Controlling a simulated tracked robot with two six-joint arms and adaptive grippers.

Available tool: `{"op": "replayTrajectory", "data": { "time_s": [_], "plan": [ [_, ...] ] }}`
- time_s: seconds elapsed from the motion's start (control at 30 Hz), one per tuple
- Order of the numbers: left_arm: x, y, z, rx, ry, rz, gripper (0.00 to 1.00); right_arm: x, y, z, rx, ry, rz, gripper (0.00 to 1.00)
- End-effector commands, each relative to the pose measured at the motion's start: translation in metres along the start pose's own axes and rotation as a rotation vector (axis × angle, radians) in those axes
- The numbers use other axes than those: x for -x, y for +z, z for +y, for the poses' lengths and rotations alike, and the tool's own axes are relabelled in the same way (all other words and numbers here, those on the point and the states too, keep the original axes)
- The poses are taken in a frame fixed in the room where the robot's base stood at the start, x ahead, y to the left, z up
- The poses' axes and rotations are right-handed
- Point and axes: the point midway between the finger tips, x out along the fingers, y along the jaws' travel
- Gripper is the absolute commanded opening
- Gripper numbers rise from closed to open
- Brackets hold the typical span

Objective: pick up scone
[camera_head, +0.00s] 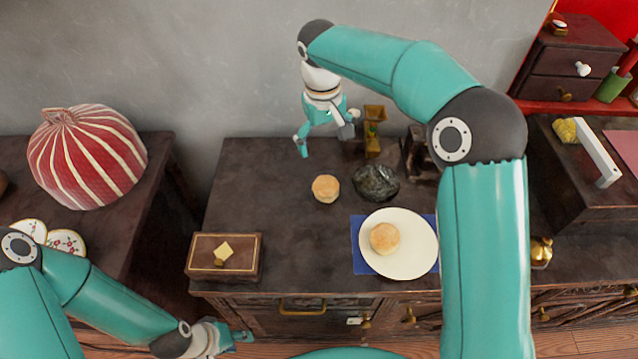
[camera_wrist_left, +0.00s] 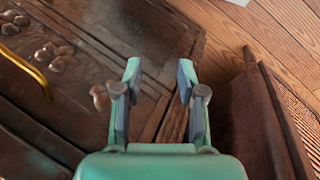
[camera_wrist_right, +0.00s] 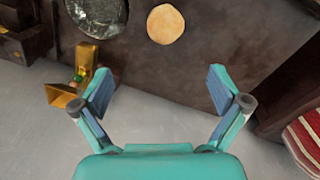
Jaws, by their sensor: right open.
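A round golden scone (camera_head: 326,188) lies on the dark cabinet top (camera_head: 260,180). The same scone (camera_wrist_right: 166,24) shows beyond my fingertips in the right wrist view. A second scone (camera_head: 384,237) sits on a white plate (camera_head: 415,255). My right gripper (camera_head: 325,141) is over the back edge of the cabinet, behind the first scone. In the right wrist view my right gripper (camera_wrist_right: 159,84) is open, with nothing between its fingers. My left gripper (camera_head: 238,338) is low in front of the cabinet; its fingers (camera_wrist_left: 159,75) are apart and empty.
A dark round stone-like lump (camera_head: 376,184) sits right of the first scone. A brass object (camera_head: 374,130) stands behind it. A blue mat (camera_head: 361,262) lies under the plate. A wooden box (camera_head: 210,268) sits at the front left. The cabinet top left of the scone is clear.

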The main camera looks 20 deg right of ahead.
Motion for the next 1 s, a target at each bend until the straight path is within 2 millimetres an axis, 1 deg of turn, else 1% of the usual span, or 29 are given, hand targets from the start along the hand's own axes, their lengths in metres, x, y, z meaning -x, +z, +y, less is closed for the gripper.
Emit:
{"op": "replayTrajectory", "data": {
  "time_s": [0.07, 0.17, 0.4, 0.5, 0.6, 0.83, 1.0],
  "plan": [
    [-0.002, 0.0, -0.001, 0.0, 0.0, -0.001, 0.4, -0.009, -0.001, -0.003, 0.005, 0.002, 0.0, 0.98],
    [-0.004, 0.001, -0.001, 0.0, 0.0, -0.001, 0.4, -0.026, -0.002, -0.006, 0.012, 0.001, -0.001, 0.98],
    [-0.006, 0.0, -0.002, 0.0, 0.0, -0.001, 0.4, -0.079, -0.004, -0.009, 0.02, 0.001, -0.002, 0.98],
    [-0.007, 0.0, -0.003, 0.0, 0.0, -0.001, 0.4, -0.095, -0.005, -0.01, 0.019, 0.001, -0.001, 0.98],
    [-0.007, 0.0, -0.003, 0.0, 0.0, -0.001, 0.4, -0.106, -0.006, -0.01, 0.02, 0.001, 0.0, 0.98],
    [-0.006, 0.0, -0.002, 0.0, 0.0, -0.001, 0.4, -0.119, -0.006, -0.012, 0.022, 0.0, 0.0, 0.98],
    [-0.004, 0.0, -0.002, 0.0, 0.0, -0.001, 0.4, -0.143, -0.009, -0.017, 0.022, 0.0, -0.002, 0.98]
  ]
}}
